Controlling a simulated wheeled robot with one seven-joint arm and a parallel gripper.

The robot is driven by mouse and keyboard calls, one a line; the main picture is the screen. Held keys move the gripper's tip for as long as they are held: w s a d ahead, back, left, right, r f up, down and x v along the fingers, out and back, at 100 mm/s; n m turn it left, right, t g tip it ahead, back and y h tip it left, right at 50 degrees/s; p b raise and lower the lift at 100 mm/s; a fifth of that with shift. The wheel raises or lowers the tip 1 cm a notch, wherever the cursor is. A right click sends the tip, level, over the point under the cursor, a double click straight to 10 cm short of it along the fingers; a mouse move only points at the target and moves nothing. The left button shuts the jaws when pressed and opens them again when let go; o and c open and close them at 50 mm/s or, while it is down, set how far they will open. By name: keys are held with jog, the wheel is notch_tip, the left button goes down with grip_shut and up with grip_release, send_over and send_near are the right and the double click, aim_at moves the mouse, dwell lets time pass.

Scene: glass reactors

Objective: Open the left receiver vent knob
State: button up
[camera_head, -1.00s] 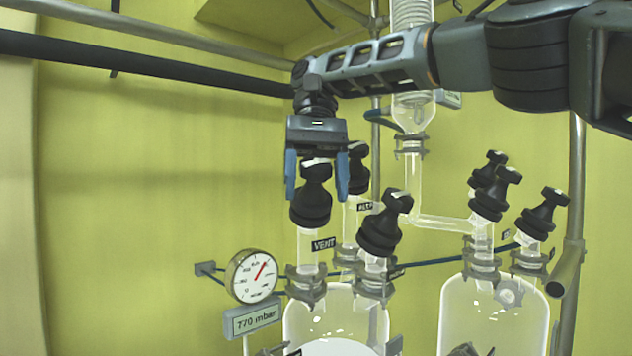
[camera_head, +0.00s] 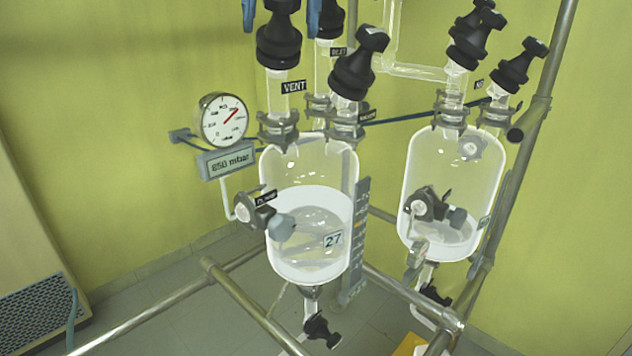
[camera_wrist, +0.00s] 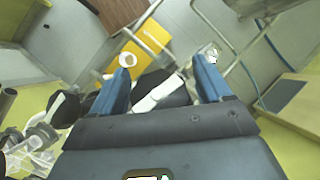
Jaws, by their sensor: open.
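The black vent knob (camera_head: 279,42) stands on the left receiver's glass neck, beside a label reading VENT (camera_head: 294,86). The left receiver (camera_head: 310,215) is a glass vessel with pale liquid and a tag reading 27. My gripper (camera_head: 281,14) is open, with one blue finger on each side of the knob's top; the rest of it is cut off by the upper edge. In the wrist view my gripper (camera_wrist: 162,88) has the dark knob (camera_wrist: 170,92) with a white mark between its fingers. I cannot tell whether the fingers touch it.
Another black knob (camera_head: 358,62) stands close to the right, and one more is behind. The gauge display (camera_head: 227,160) reads 850 mbar. The right receiver (camera_head: 452,185) has its own black knobs. Metal frame pipes (camera_head: 250,305) run below.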

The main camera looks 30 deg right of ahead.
jog(key=shift+w+a+m+t+y, duration=0.1)
jog(key=shift+m+t+y, duration=0.2)
jog(key=shift+m+y, duration=0.4)
